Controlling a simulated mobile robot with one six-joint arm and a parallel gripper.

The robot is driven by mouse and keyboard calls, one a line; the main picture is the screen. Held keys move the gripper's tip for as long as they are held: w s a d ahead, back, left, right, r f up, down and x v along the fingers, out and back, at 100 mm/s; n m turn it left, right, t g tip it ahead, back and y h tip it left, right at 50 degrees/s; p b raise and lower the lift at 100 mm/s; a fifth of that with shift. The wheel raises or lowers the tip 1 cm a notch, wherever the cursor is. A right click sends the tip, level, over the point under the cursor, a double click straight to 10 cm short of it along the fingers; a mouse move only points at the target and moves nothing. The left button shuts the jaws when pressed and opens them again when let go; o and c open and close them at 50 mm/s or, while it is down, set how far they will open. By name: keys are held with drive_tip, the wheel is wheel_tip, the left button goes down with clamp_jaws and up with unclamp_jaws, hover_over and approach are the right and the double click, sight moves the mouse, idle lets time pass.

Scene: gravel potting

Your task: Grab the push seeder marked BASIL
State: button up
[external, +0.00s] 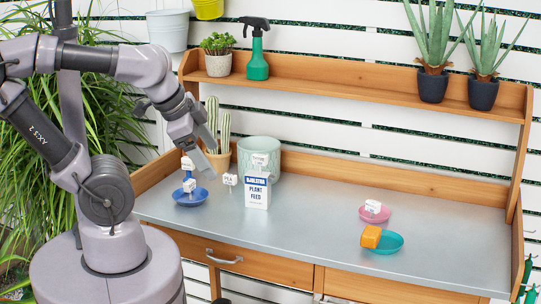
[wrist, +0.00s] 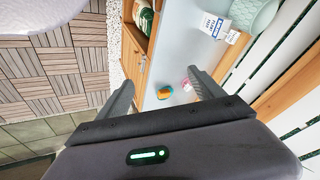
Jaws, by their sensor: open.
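Several small white labelled pieces stand on the bench. One white piece (external: 189,185) is on the blue saucer (external: 190,199), and another (external: 188,163) shows just above it. A third (external: 230,179) stands beside the plant feed box, its label seeming to start with PEA. Another (external: 373,206) lies on the pink saucer (external: 374,217). I cannot read BASIL on any of them. My gripper (external: 205,148) is open and empty above the left end of the bench, near the cactus pot. The wrist view shows its two fingers apart (wrist: 160,79).
A plant feed box (external: 257,190) and a pale green pot (external: 259,153) stand right of the cactus pot (external: 217,161). An orange block (external: 371,237) sits on a teal saucer (external: 388,244). The bench top (external: 320,205) is clear in the middle and far right.

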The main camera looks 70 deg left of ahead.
idle(0.4)
drive_tip(key=c, duration=0.3)
drive_tip(key=shift+c, duration=0.2)
